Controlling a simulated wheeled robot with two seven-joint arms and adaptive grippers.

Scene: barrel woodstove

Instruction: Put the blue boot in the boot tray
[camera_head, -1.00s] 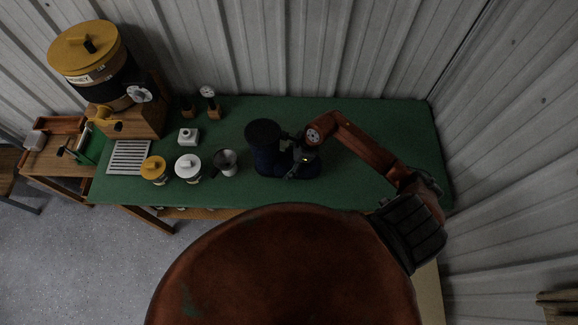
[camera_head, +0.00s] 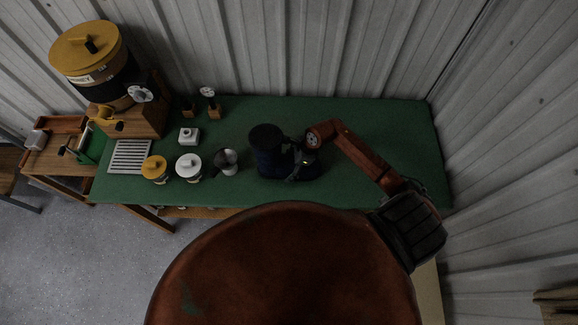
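The dark blue boot (camera_head: 266,160) stands upright on the green bench top, its round shaft at left and its foot extending right. My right gripper (camera_head: 297,148) reaches in from the right and is at the boot, beside its shaft and over its foot. Its dark fingers blend into the boot, so whether they are closed on it does not show. A white slatted tray (camera_head: 130,156) lies at the bench's left end. It is empty and may be the boot tray; I cannot tell for sure. My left gripper is out of view.
Left of the boot stand a metal cup (camera_head: 228,162), a white-lidded jar (camera_head: 188,167), a yellow-lidded jar (camera_head: 155,169) and a white box (camera_head: 189,136). A large yellow-lidded barrel (camera_head: 92,62) stands back left. Corrugated wall closes the back. The bench right of my arm is clear.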

